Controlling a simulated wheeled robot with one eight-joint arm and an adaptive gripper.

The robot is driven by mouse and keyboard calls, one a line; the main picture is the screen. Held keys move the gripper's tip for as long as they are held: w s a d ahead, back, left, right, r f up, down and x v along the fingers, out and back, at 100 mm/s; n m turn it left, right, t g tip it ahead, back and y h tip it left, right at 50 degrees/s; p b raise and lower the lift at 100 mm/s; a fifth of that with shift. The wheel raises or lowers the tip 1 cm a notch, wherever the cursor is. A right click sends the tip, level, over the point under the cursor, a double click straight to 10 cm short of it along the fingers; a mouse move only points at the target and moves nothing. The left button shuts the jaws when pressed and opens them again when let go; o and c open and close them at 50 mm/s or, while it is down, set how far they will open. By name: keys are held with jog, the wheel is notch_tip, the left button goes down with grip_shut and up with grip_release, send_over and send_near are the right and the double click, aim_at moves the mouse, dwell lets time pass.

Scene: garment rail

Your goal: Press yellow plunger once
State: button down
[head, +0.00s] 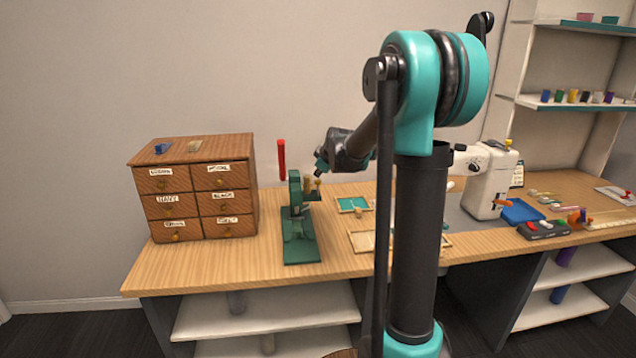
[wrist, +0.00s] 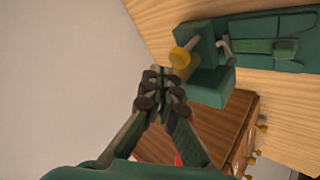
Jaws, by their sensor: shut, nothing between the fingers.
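The yellow plunger (wrist: 180,57) shows in the wrist view as a round yellow knob on a dark green bench press (wrist: 265,47). In the head view the press (head: 301,248) stands on the table beside the drawer cabinet, and a small yellowish knob (head: 317,184) shows at its upper right. My gripper (wrist: 160,75) is shut and empty, its fingertips close beside the yellow knob; I cannot tell whether they touch. In the head view my gripper (head: 319,168) is just above the knob.
A red handle (head: 281,160) rises behind the press. A wooden drawer cabinet (head: 205,190) stands to the left. Shallow trays (head: 352,204) lie right of the press. A white sewing machine (head: 490,180) stands farther right, partly beyond my arm. Bare table lies in front of the cabinet.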

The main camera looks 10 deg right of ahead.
aim_at(319, 182)
jog(key=shift+f, duration=0.15)
jog(key=shift+f, duration=0.3)
jog(key=shift+f, duration=0.8)
dwell(1.3)
jog(key=shift+r, duration=1.25)
jog(key=shift+r, duration=0.1)
jog(key=shift+r, duration=2.4)
